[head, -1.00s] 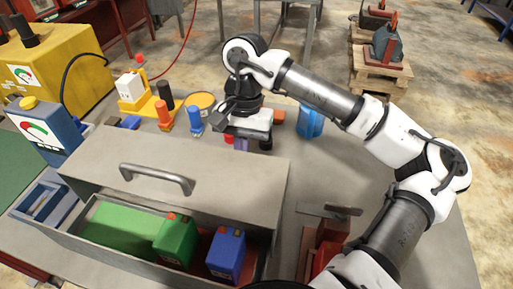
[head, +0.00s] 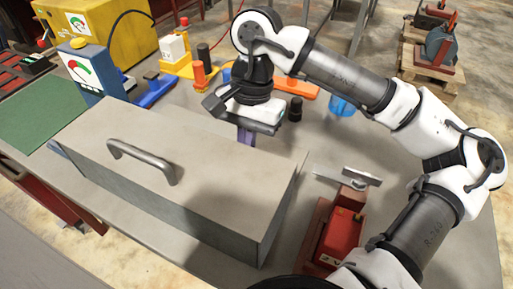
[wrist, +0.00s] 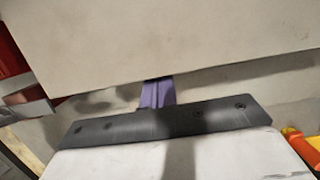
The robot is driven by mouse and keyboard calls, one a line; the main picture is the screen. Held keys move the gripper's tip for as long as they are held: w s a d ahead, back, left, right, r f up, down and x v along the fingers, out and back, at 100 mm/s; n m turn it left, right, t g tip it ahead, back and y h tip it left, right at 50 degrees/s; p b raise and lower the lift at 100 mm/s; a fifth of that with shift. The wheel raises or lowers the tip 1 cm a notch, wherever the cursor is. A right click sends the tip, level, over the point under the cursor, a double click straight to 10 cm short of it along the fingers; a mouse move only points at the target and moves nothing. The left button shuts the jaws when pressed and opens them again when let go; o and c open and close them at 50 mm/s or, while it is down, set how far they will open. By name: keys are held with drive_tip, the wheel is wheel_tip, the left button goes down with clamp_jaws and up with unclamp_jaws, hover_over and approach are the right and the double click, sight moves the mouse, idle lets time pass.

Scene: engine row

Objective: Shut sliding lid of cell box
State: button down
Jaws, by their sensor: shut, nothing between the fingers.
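The cell box is a long grey metal box on the table, and its grey front and end wall (head: 262,243) show in the head view. Its flat sliding lid (head: 215,160), with a bar handle (head: 145,163), covers the top. No opening and no cells show from this side. My gripper (head: 246,137) points down behind the lid's far edge, its purple fingers together and empty. In the wrist view the purple fingers (wrist: 157,94) stand at the edge of the pale lid (wrist: 160,40). I cannot tell whether they touch it.
A red fixture with a metal bar (head: 340,238) stands right of the box. Orange and black parts (head: 295,108) and a blue container (head: 342,106) lie beyond my gripper. A blue gauge unit (head: 88,72) and green mat (head: 40,112) are at left.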

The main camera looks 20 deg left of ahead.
drive_tip(key=shift+s, duration=0.3)
drive_tip(key=shift+s+f, duration=0.1)
idle(0.3)
drive_tip(key=v, duration=1.4)
drive_tip(key=shift+w, duration=0.2)
